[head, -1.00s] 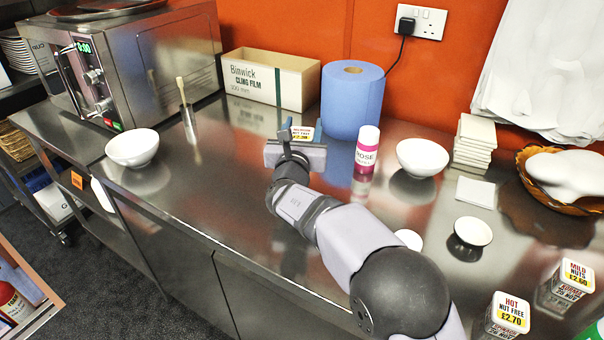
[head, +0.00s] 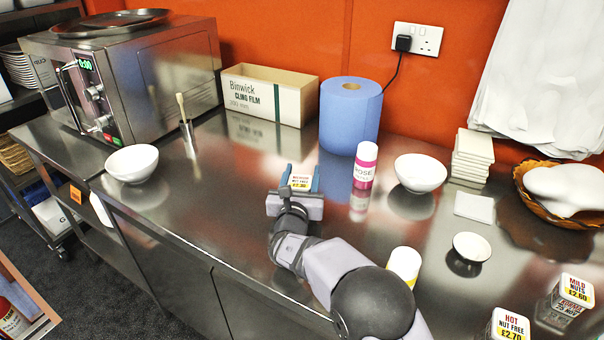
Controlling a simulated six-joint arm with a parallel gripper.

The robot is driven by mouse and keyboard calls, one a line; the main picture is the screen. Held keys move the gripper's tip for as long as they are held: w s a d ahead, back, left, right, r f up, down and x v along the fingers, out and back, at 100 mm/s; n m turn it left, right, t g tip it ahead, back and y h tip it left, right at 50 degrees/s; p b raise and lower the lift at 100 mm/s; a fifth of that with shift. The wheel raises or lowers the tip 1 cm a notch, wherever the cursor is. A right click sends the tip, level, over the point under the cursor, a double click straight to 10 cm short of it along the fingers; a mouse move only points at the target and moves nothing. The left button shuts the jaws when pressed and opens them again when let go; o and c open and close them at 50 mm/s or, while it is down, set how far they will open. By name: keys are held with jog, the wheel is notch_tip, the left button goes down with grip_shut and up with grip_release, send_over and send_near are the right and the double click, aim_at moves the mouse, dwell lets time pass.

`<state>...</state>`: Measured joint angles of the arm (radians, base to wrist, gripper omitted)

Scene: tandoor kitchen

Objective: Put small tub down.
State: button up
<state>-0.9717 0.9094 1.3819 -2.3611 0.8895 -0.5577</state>
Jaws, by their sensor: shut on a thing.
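My gripper and the tub are over the steel counter (head: 235,200), left of the pink-and-white rose bottle. The tub's lower part is hidden behind my gripper. I cannot tell whether it touches the counter. Two similar tubs, hot (head: 510,325) and mild (head: 571,293), stand at the lower right.
The rose bottle (head: 364,165) and blue paper roll (head: 350,115) stand behind and to the right. A white bowl (head: 420,172) is further right, another (head: 132,163) far left. A yellow-and-white container (head: 404,265) stands beside my arm.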

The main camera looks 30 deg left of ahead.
aim_at(300, 189)
jog(key=shift+f+b, duration=0.2)
jog(key=shift+b, duration=0.1)
jog(key=o, duration=1.1)
jog(key=shift+o, duration=0.2)
jog(key=shift+r, duration=0.15)
jog(key=shift+r+p, duration=0.15)
jog(key=shift+p, duration=0.25)
jog(key=shift+s+d, duration=0.1)
jog(key=shift+s, duration=0.25)
jog(key=b+v, duration=0.2)
jog(key=v, duration=0.9)
jog(key=shift+s+d, duration=0.1)
jog(key=shift+s, duration=0.05)
jog(key=shift+d, duration=0.1)
